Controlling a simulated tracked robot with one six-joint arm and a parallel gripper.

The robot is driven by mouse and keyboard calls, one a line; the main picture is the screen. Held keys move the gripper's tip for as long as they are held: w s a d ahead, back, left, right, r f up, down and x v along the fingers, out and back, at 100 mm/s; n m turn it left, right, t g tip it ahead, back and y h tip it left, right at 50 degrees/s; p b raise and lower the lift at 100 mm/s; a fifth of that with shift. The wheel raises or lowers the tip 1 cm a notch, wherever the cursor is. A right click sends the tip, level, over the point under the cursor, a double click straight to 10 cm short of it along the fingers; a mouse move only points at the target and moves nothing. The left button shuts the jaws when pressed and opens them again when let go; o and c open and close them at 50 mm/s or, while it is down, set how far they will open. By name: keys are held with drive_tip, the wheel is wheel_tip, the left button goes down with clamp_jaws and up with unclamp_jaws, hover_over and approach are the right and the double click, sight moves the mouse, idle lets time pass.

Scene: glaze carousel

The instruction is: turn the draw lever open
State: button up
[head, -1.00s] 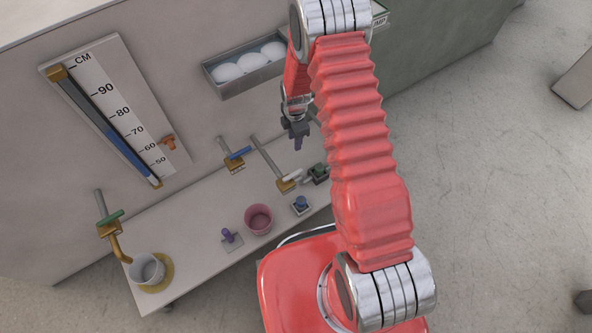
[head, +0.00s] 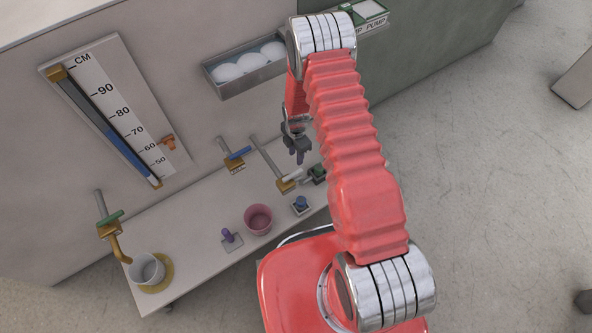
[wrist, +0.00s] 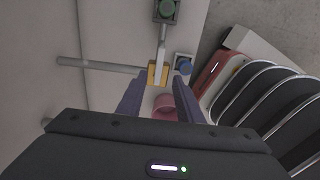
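Several levers sit on brass valves along the wall, and I cannot read which is marked draw. A green lever (head: 112,218) is on the far left valve, whose curved spout (head: 122,247) hangs over a white cup (head: 147,269). A blue lever (head: 238,153) is on the middle valve. A white lever (head: 291,176) is on the right valve and also shows in the wrist view (wrist: 162,48), beyond my fingertips. My gripper (head: 301,158) is above the right valve, apart from it. In the wrist view, my gripper (wrist: 158,92) has its fingers spread, with nothing held.
A pink cup (head: 258,225), a purple knob (head: 226,234) and a blue knob (head: 301,203) stand on the bench (head: 195,215). A green fitting (head: 317,174) is beside the white lever. A scale board (head: 120,100) and a tray (head: 243,88) are on the wall.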

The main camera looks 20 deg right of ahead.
sight(296, 172)
drive_tip(key=shift+f, duration=6.3)
clamp_jaws()
